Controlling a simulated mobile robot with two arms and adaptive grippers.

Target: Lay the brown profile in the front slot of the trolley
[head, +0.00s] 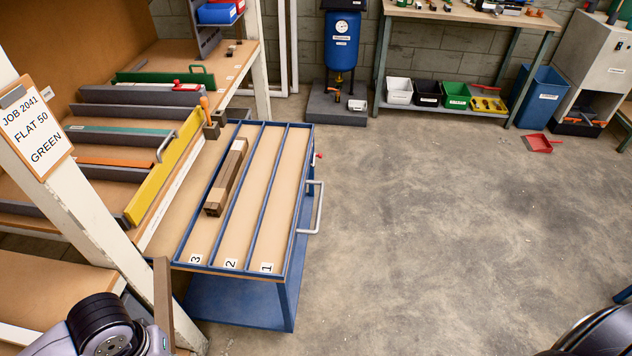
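The trolley (287,290) stands left of centre. Its tan top is split by blue dividers into three long slots numbered 3, 2 and 1 from left to right. Dark brown bars with a lighter band (226,178) lie in the slot numbered 3, towards its far half. A brown upright strip (163,300) shows at the lower left beside my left arm; I cannot tell whether it is the brown profile or whether it is held. Part of my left arm shows at the bottom left and part of my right arm at the bottom right. Neither gripper's fingers show.
A rack (60,225) with grey dividers, coloured bars and a yellow front rail (165,165) adjoins the trolley's left side. A sign (30,130) reads "JOB 2041 FLAT 50 GREEN". A grey handle (315,208) juts from the trolley's right side. The floor right is mostly clear.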

